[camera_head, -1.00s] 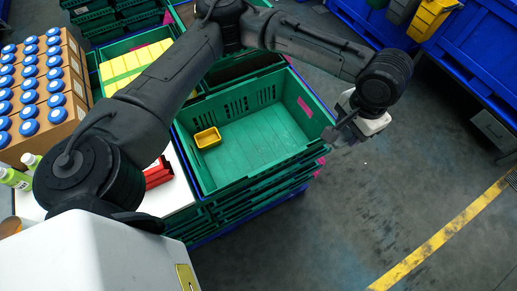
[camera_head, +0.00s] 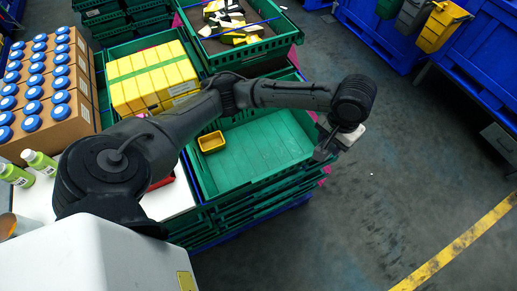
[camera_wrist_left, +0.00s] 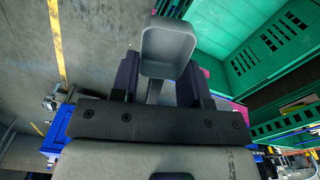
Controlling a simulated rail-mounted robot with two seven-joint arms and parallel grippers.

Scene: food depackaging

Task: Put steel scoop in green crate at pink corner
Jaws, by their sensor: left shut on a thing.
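My left gripper (camera_head: 322,152) is at the right corner of the green crate (camera_head: 198,172), on its outer side. In the left wrist view its two fingers (camera_wrist_left: 157,88) are closed on the handle of the grey steel scoop (camera_wrist_left: 168,48), whose rectangular bowl sticks out beyond the fingertips. A pink mark (camera_head: 313,116) shows on the crate's right side wall, and another pink tag (camera_head: 325,169) shows lower outside. A green crate wall (camera_wrist_left: 238,68) stands right of the scoop in the left wrist view. My right gripper is not in view.
A small yellow tub (camera_head: 211,142) lies in the crate's left part; the remaining visible floor is clear. My arm covers the crate's far edge. Behind are yellow boxes (camera_head: 150,78) and a crate of black and yellow pieces (camera_head: 262,43). Open floor lies right.

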